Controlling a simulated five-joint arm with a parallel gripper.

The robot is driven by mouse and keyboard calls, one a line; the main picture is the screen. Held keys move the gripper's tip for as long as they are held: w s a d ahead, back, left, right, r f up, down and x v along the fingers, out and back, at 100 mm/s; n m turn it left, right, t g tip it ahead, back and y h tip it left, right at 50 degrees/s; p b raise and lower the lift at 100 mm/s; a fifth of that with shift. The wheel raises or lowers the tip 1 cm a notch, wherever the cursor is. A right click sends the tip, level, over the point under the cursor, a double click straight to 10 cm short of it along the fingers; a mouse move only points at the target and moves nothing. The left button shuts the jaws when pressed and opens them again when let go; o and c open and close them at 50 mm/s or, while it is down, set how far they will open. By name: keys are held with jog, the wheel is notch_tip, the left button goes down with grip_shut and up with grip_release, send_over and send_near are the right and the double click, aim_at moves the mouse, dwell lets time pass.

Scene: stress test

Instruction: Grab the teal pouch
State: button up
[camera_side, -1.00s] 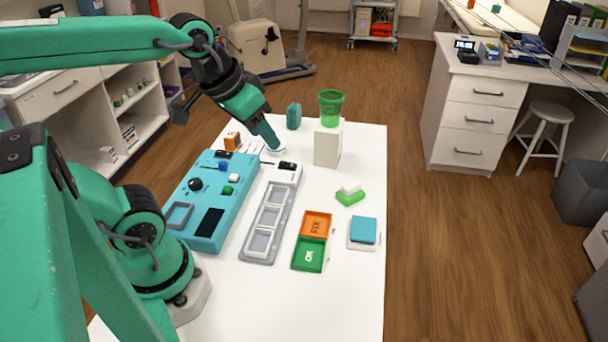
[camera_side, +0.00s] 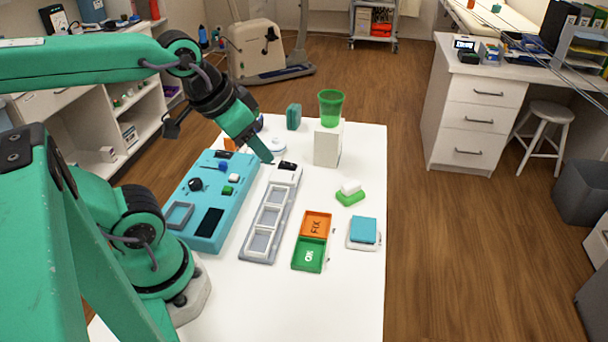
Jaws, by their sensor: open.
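The teal pouch (camera_side: 293,116) stands upright near the far edge of the white table (camera_side: 350,290), left of a white block. My gripper (camera_side: 267,158) points down, in front of the pouch and to its left in the picture, apart from it. It is open and empty, though the gap between its fingers is hard to see from this side. The fingertips are close to the far end of a grey slotted tray (camera_side: 250,254).
A green cup (camera_side: 330,108) stands on the white block (camera_side: 327,146), right of the pouch. A teal panel (camera_side: 228,192) with knobs lies left. Orange (camera_side: 316,225) and green (camera_side: 308,255) trays are nearer.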

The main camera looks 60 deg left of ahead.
jog(key=o, duration=0.4)
